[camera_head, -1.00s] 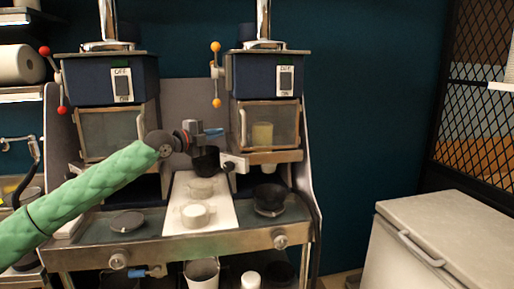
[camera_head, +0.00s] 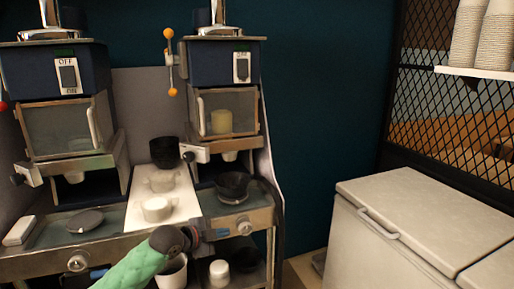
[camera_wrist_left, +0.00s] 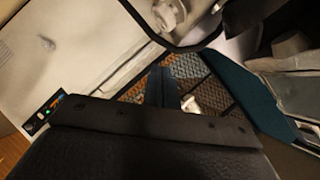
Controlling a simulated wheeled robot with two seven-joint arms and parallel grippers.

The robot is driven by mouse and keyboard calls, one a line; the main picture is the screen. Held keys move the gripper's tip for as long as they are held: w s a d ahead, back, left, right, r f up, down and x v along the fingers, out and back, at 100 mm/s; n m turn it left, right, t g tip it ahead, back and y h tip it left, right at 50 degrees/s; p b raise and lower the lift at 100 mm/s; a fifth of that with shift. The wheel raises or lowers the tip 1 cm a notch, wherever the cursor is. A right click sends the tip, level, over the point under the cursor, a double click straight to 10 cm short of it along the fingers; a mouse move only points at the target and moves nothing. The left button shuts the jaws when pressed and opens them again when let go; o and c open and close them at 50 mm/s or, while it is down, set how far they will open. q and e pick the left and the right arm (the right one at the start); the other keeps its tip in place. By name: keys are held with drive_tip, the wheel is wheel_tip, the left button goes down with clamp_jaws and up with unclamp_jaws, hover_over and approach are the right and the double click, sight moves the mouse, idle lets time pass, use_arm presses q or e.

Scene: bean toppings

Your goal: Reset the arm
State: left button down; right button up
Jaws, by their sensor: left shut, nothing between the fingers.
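My left arm, in a green padded sleeve, comes in from the bottom of the head view. Its gripper (camera_head: 212,234) is shut and empty, in front of the machine's metal front rail (camera_head: 110,250). It is below and to the right of the white cups. The left wrist view shows the dark gripper body and its fingers (camera_wrist_left: 163,86) together, with nothing held. A black cup (camera_head: 164,152) stands at the back of a white board (camera_head: 135,215), apart from the gripper. My right gripper is not in view.
White cups (camera_head: 157,209) stand on the board. A black bowl (camera_head: 233,185) sits to the right, and a dark disc (camera_head: 85,221) to the left. A white bucket (camera_head: 172,275) is below the rail. A white chest (camera_head: 400,215) stands at right.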

use_arm(q)
drive_tip(key=s+f+n+g+y, duration=0.25)
drive_tip(key=s+f+n, duration=0.55)
drive_tip(key=s+f, duration=0.9)
drive_tip(key=s+a+f+n+g+y, duration=0.1)
drive_tip(key=s+a+f+n+y, duration=0.15)
drive_tip(key=s, duration=0.65)
drive_tip(key=s+a+f+n+g+y, duration=0.2)
drive_tip(key=s+a+f+n, duration=0.2)
drive_tip(key=s, duration=0.4)
drive_tip(key=s+a+f+n+g+y, duration=0.1)
drive_tip(key=s+a+f+n+y, duration=0.2)
drive_tip(key=s, duration=0.6)
drive_tip(key=s+d+f+g, duration=0.1)
drive_tip(key=d+f, duration=0.1)
drive_tip(key=f, duration=1.2)
drive_tip(key=s+d+f+g+h, duration=0.1)
drive_tip(key=d+f, duration=0.1)
drive_tip(key=f, duration=1.2)
drive_tip(key=shift+s+f+n+h, duration=0.3)
drive_tip(key=shift+s+f+n, duration=0.05)
drive_tip(key=shift+s+f, duration=0.05)
